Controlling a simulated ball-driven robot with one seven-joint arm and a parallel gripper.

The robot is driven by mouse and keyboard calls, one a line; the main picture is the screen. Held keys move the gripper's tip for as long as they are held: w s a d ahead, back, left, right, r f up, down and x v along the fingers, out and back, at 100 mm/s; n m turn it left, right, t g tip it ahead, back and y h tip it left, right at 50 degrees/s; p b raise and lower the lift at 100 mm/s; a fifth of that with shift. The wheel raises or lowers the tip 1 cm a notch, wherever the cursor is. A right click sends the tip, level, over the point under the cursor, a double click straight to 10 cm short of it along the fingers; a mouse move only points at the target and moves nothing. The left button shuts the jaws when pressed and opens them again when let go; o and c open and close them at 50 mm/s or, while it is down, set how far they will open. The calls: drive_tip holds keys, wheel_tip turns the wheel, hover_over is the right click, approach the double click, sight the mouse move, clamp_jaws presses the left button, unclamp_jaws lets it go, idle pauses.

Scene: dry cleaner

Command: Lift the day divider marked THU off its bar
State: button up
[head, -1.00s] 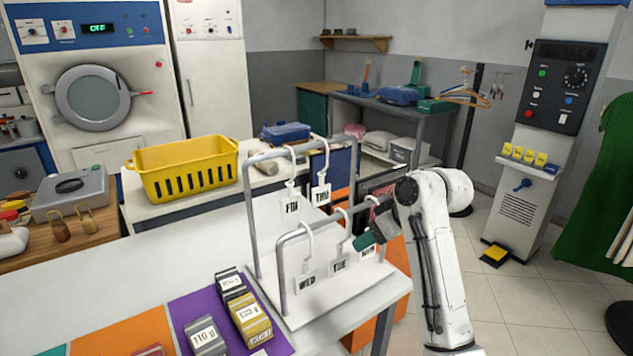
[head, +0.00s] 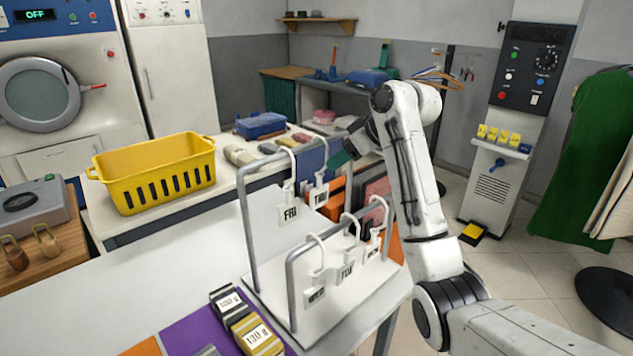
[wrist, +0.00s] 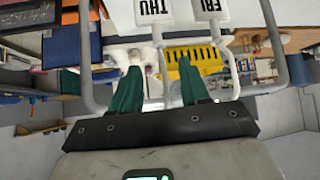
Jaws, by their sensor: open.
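The white THU day divider (head: 318,195) hangs by its hook on the rear metal bar, to the right of the FRI divider (head: 289,213). In the wrist view the THU divider (wrist: 153,10) appears upside down, with its stem in line with the gap between my fingers. My gripper (head: 349,147) is in the air, up and to the right of the THU divider in the head view. In the wrist view its green fingers (wrist: 160,88) are apart, with nothing gripped. The wrist view also shows the FRI divider (wrist: 210,9) beside THU, its stem near one finger.
The front bar (head: 290,290) carries several more dividers, on a white stand (head: 340,310) at the counter's corner. A yellow basket (head: 155,180) and blue box (head: 260,125) stand behind. Dark and yellow blocks (head: 257,338) lie left of the stand.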

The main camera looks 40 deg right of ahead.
sight(322, 173)
drive_tip(key=shift+p+x, duration=0.55)
drive_tip(key=shift+x, duration=3.15)
drive_tip(key=shift+d, duration=0.15)
clamp_jaws()
